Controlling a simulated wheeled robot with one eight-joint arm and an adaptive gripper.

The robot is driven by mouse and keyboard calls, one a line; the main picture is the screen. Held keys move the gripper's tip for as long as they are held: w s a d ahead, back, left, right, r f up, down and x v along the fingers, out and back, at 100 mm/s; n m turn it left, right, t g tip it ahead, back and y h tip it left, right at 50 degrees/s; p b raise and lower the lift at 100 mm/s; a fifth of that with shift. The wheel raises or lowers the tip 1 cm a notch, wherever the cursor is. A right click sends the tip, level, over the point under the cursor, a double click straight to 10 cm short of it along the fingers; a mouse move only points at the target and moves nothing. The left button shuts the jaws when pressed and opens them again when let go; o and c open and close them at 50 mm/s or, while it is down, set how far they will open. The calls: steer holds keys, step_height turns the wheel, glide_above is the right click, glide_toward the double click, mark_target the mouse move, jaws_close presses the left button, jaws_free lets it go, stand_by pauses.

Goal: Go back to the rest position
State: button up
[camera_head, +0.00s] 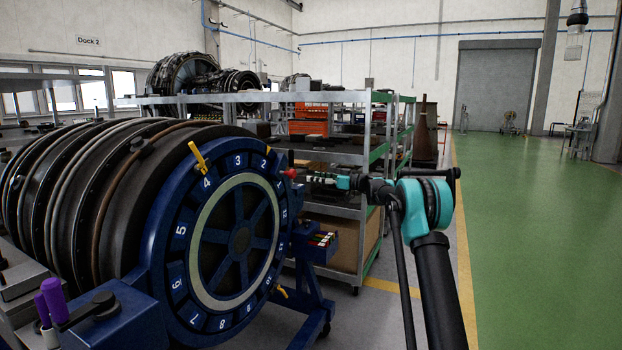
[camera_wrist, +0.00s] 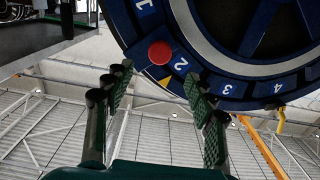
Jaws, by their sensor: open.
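My gripper (camera_head: 313,178) is held out at the right edge of the blue numbered ring (camera_head: 181,232) on the front of the turbofan. In the wrist view my gripper (camera_wrist: 160,95) has its two green ridged fingers wide apart with nothing between them. The view is upside down. A red round knob (camera_wrist: 160,52) is on or near the ring's edge by the number 2, beyond the fingertips and apparently apart from them. In the head view the red knob (camera_head: 290,173) is just left of the fingertips. My arm reaches in from the lower right.
Grey shelving (camera_head: 340,97) with engine parts stands close behind my gripper. A blue box (camera_head: 318,243) with coloured items is below it. Yellow handles (camera_head: 199,158) stick out from the ring. The green floor (camera_head: 540,230) to the right is open.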

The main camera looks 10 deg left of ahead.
steer(key=shift+s, duration=0.1)
steer(key=s+d+f+m+h, duration=0.4)
steer(key=s+d+f, duration=0.5)
steer(key=s, duration=1.1)
steer(key=s+d+f+m+g+h, duration=0.1)
steer(key=s+d+f+m+h, duration=0.4)
steer(key=s, duration=1.6)
steer(key=s+d+f+m+g+h, duration=0.1)
steer(key=s+d+f+m+h, duration=0.4)
steer(key=s+d+f, duration=0.9)
steer(key=s+f+h, duration=0.2)
steer(key=s+h, duration=0.1)
steer(key=s, duration=0.4)
steer(key=shift+d+f, duration=0.2)
steer(key=shift+d, duration=0.05)
